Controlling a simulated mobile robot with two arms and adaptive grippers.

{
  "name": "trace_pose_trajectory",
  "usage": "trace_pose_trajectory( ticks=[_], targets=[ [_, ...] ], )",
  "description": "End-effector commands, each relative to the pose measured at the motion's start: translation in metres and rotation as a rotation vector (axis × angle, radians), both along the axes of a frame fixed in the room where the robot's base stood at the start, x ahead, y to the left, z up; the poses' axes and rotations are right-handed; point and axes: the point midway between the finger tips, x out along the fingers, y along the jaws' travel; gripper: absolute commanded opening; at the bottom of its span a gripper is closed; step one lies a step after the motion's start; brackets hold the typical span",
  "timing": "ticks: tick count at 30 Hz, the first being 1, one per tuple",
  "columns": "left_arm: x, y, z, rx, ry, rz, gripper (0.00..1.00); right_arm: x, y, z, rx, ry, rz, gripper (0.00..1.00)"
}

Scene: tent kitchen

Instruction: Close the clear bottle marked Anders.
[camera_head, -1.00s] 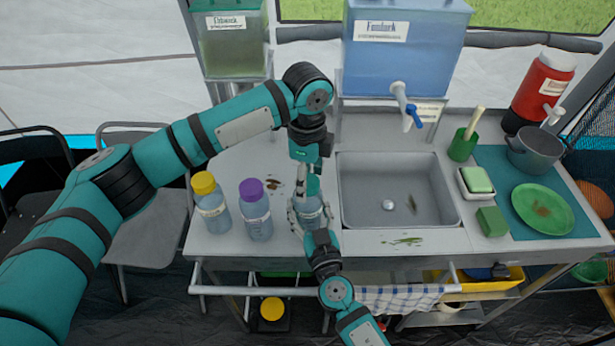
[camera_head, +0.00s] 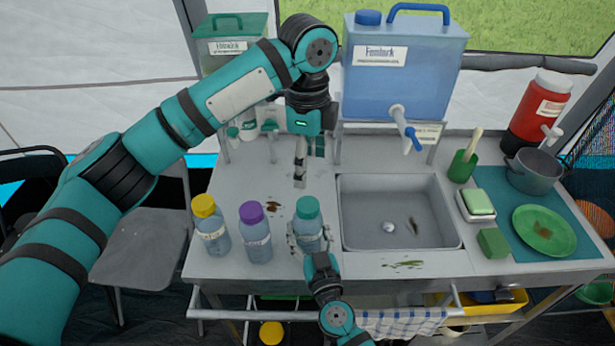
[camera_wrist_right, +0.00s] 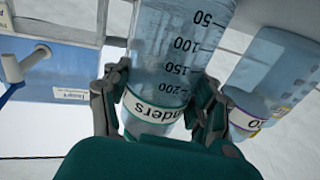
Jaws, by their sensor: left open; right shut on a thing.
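The clear bottle marked Anders (camera_head: 309,238) stands upright near the counter's front edge, left of the sink. A teal cap (camera_head: 307,207) sits straight on its top; I cannot tell how tight it is. My right gripper (camera_head: 310,248) is shut around the bottle's body from the front. In the right wrist view the bottle (camera_wrist_right: 175,60) shows its scale and part of its name label (camera_wrist_right: 155,113) between the fingers. My left gripper (camera_head: 300,172) is open and empty, behind the bottle and apart from the cap.
A purple-capped bottle (camera_head: 255,235) and a yellow-capped bottle (camera_head: 211,228) stand to the left. The sink (camera_head: 400,215) is close on the right. A blue water container (camera_head: 400,70) and a green one (camera_head: 225,45) stand at the back. Brown specks lie behind the purple-capped bottle.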

Motion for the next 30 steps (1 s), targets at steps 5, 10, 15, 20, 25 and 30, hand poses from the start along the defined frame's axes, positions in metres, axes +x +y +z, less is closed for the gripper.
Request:
trace_pose_trajectory(
  ticks=[5,10,15,20,25,30],
  targets=[
    [0.0,0.0,0.008,-0.001,0.001,0.0,0.71,0.0,0.0,0.0,0.0,0.0,0.0,0.0],
    [0.0,0.0,0.008,-0.001,0.001,0.0,0.71,0.0,0.0,0.0,0.0,-0.001,0.0,0.0],
    [0.0,0.0,0.008,-0.001,0.001,0.0,0.71,0.0,0.0,0.0,0.0,0.0,0.0,0.75],
    [0.0,0.0,0.008,-0.001,0.001,0.0,0.71,0.0,0.0,0.0,0.0,0.0,0.0,0.87],
    [0.0,0.0,0.008,-0.001,0.001,0.0,0.71,0.0,0.0,0.0,0.0,0.0,0.0,0.87],
    [0.0,0.0,0.008,-0.001,0.001,0.0,0.71,-0.01,-0.003,-0.001,-0.001,0.001,-0.001,0.87]
  ],
)
